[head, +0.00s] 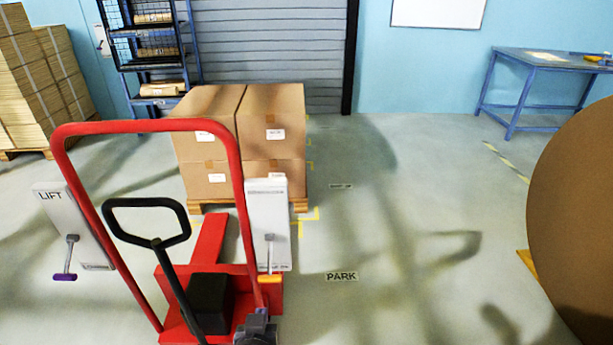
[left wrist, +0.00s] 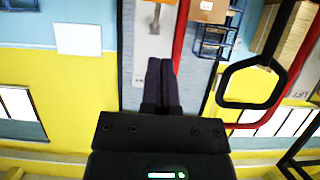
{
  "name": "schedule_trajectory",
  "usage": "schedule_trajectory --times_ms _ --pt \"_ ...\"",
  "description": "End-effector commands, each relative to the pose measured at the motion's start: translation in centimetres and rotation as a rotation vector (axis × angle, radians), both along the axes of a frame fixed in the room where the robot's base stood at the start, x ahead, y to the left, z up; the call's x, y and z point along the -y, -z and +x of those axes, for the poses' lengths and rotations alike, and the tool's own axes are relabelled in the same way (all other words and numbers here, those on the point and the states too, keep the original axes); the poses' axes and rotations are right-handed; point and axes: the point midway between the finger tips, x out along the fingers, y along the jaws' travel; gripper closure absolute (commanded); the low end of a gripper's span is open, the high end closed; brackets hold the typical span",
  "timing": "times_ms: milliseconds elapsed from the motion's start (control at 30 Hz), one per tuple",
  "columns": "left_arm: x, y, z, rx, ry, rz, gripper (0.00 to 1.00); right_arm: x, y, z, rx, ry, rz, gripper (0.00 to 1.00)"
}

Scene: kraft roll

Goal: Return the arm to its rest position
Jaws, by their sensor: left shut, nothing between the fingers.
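My left gripper (head: 261,314) is at the bottom of the head view, just below the orange-handled lever (head: 270,262) on the right panel (head: 268,215) of the red pallet truck (head: 208,270). In the left wrist view its dark fingers (left wrist: 160,66) are shut together with nothing between them. The panel also shows in that view, beyond the fingertips (left wrist: 150,70), with its lever (left wrist: 155,16) apart from them. My right gripper is in neither view.
The truck has a black loop handle (head: 147,204), a red hoop (head: 150,126) and a left panel marked LIFT (head: 75,222). Cartons (head: 270,120) stand on a pallet (head: 200,206) beyond it. A big brown roll (head: 575,210) is at right. Floor by the PARK mark (head: 341,276) is clear.

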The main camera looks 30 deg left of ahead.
Motion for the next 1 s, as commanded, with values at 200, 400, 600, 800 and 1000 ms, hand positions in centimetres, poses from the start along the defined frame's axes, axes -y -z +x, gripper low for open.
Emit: schedule_trajectory --times_ms 200,400,600,800,1000 --pt "2.4 9.1 -3.9 -0.312 0.161 -0.021 1.00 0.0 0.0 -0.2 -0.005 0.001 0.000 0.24" --pt "6.0 22.2 -18.8 -0.852 0.488 -0.099 1.00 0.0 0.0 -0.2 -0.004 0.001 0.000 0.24" --pt "5.9 25.5 -30.4 -1.127 0.645 -0.143 1.00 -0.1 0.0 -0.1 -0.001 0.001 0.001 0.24" --pt "5.8 25.6 -32.3 -1.170 0.668 -0.148 1.00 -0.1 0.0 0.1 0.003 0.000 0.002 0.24" --pt "5.8 25.6 -32.3 -1.170 0.668 -0.148 1.00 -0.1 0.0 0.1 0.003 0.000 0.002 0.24"
